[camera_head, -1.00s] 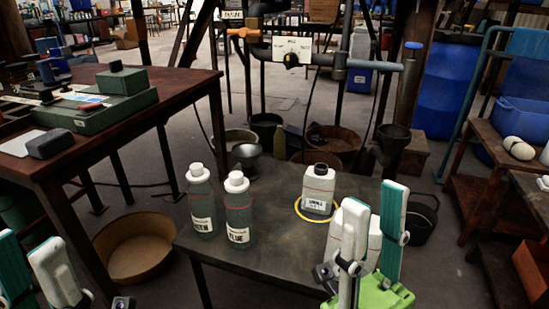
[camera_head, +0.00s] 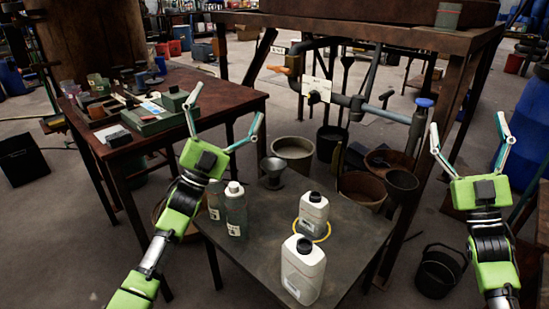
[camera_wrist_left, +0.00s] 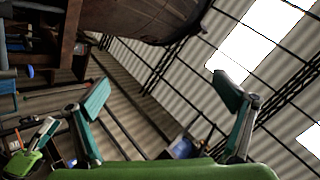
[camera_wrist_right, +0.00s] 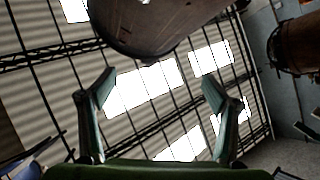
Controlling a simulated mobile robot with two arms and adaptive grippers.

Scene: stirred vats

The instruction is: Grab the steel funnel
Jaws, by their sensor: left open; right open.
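The steel funnel (camera_head: 272,171) is a small grey cone with its wide mouth up, at the far left corner of the dark low table (camera_head: 350,250). My left gripper (camera_head: 228,103) is open and empty, raised up and left of the funnel in the head view, its fingers pointing up and away. My right gripper (camera_head: 467,120) is open and empty, raised at the right, well away from the funnel. Neither touches it. Both wrist views show open fingers against the roof, with no funnel in sight.
Two bottles (camera_head: 235,212) stand just in front of the funnel. A white jug (camera_head: 303,270) and a smaller container (camera_head: 313,212) by a yellow ring (camera_head: 325,236) stand right of them. Pipework (camera_head: 345,98) with a valve stands behind. A red-brown bench (camera_head: 225,103) is at left.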

